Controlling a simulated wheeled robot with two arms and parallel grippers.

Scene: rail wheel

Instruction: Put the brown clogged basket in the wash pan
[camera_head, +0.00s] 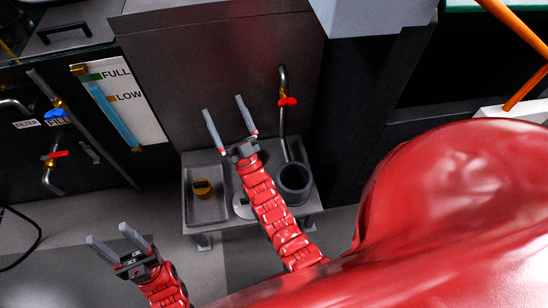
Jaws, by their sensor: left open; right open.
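A small yellow-brown round piece (202,188), which looks like the brown basket, sits inside a shallow grey rectangular pan (207,217) on a low metal stand. This pan looks like the wash pan. A dark round open pot (295,182) stands on the same stand to the right, under a bent pipe. My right gripper (223,106) is open and empty. It shows above and right of the pan in the picture, against the grey cabinet, with its arm crossing over the stand. My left gripper (108,233) is open and empty at the lower left, well away from the pan.
A pale disc (240,207) on the stand is partly hidden by my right arm. A pipe with a red valve handle (288,102) rises behind the pot. A FULL/LOW gauge panel (122,103) and more valves (54,114) are at left. Grey floor (60,220) is clear below them.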

